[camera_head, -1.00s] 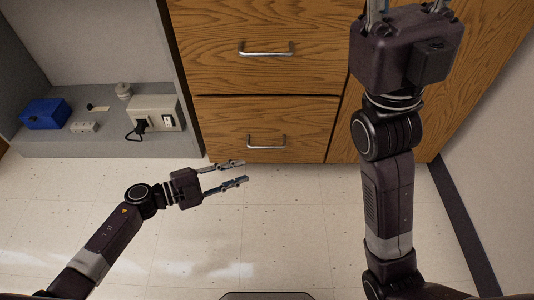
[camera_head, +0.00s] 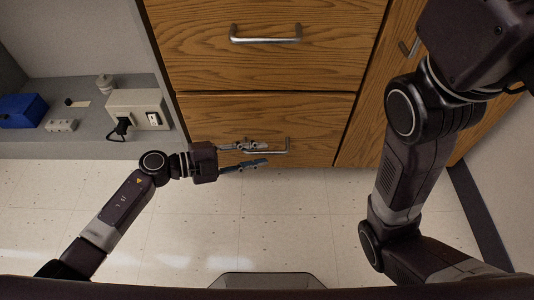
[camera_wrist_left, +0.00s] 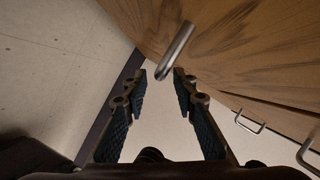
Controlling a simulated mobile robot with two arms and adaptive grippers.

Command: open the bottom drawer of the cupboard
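The cupboard's bottom drawer (camera_head: 320,115) has an oak front and appears closed. Its metal bar handle (camera_head: 280,152) is partly hidden behind my left gripper. My left gripper (camera_head: 260,154) is open and sits just left of the handle, its fingers pointing right. In the left wrist view, a metal handle bar (camera_wrist_left: 176,50) lies ahead of the open fingertips (camera_wrist_left: 161,78), with nothing between the fingers. My right arm reaches up at the right of the head view, and its gripper is out of frame.
A drawer above has its own handle (camera_head: 265,34). A cupboard door (camera_head: 385,90) is to the right. The grey shelf at left holds a blue box (camera_head: 20,110) and a beige box with a switch (camera_head: 140,108). The tiled floor (camera_head: 270,215) in front is clear.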

